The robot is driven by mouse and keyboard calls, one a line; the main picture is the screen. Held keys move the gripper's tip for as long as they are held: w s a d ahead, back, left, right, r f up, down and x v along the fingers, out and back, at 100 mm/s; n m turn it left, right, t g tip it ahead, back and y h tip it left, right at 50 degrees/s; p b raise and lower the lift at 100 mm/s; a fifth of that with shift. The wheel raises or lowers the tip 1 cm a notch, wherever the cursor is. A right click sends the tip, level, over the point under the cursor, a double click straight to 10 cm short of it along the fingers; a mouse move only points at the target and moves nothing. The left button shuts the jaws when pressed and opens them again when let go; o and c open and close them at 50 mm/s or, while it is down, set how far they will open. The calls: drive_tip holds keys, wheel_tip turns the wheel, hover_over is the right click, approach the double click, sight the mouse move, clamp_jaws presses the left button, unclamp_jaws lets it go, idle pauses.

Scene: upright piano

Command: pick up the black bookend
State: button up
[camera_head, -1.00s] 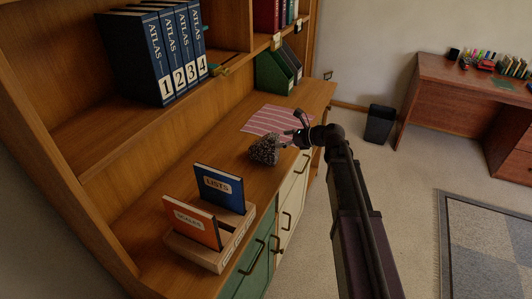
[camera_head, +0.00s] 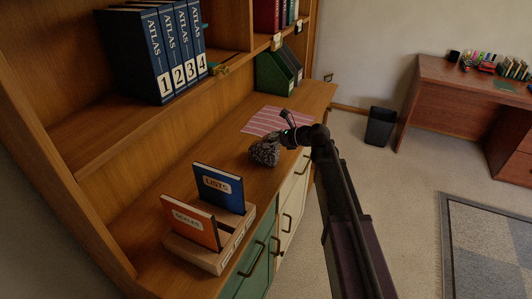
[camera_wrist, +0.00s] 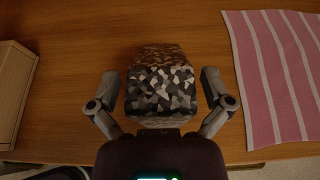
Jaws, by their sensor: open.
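The bookend appears to be the dark, speckled black, grey and white block (camera_head: 264,152) on the wooden counter. In the wrist view the block (camera_wrist: 160,92) sits in the middle, with a brown patterned far part. My gripper (camera_wrist: 160,84) is open, with one finger on each side of the block and a gap of bare wood showing on both sides. In the head view my gripper (camera_head: 291,130) is just above and beside the block, on its right. The block's near lower part is partly hidden by my gripper body.
A pink striped cloth (camera_head: 266,121) lies beyond the block. A wooden holder (camera_head: 206,254) with a blue book (camera_head: 219,188) and an orange book (camera_head: 190,223) stands nearer on the counter. Green box files (camera_head: 272,74) stand at the far end. A shelf with atlases (camera_head: 160,55) overhangs the back.

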drive_tip(key=shift+a, duration=0.15)
idle(0.4)
drive_tip(key=c, duration=1.2)
